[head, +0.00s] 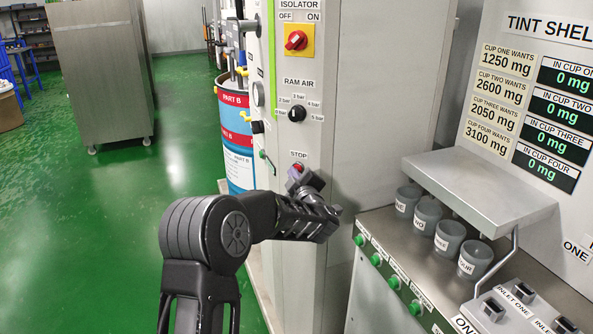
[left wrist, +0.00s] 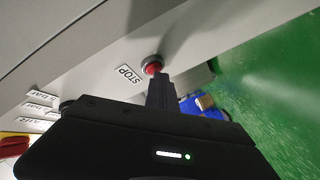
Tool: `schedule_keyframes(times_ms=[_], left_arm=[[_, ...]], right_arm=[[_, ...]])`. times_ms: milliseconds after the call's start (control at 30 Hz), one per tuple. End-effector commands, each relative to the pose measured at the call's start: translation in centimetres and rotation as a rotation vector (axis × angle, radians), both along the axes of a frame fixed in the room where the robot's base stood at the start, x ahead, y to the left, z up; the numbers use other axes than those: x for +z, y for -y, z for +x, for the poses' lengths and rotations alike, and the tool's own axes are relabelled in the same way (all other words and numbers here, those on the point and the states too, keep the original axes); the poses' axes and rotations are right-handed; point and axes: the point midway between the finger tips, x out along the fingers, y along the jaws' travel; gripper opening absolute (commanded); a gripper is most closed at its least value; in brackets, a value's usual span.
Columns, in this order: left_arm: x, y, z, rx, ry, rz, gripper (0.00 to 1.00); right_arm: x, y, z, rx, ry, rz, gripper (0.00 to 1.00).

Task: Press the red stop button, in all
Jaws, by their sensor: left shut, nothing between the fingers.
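The red stop button (head: 298,167) is on the grey cabinet front, just below the STOP label, and is partly covered by my left gripper (head: 299,179). In the left wrist view the red button (left wrist: 153,68) sits in a grey round collar beside the STOP label (left wrist: 129,75). My left gripper's fingers (left wrist: 159,76) are shut and empty, with their tips right at the button's face. I cannot tell whether they touch it or whether the button is pushed in. My right gripper is in neither view.
The ram air knob (head: 297,113) and the red isolator switch (head: 296,40) are above on the same cabinet. At right are a row of cups (head: 449,237), a metal shelf (head: 480,190) and green buttons (head: 376,260). A blue drum (head: 238,160) stands behind.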

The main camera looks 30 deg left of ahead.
Motion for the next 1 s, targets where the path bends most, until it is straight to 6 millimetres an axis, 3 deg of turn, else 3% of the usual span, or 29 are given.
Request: schedule_keyframes(times_ms=[1000], left_arm=[[-0.1,0.5,-2.6,0.0,0.002,0.0,0.0]], right_arm=[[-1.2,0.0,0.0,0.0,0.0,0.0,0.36]])
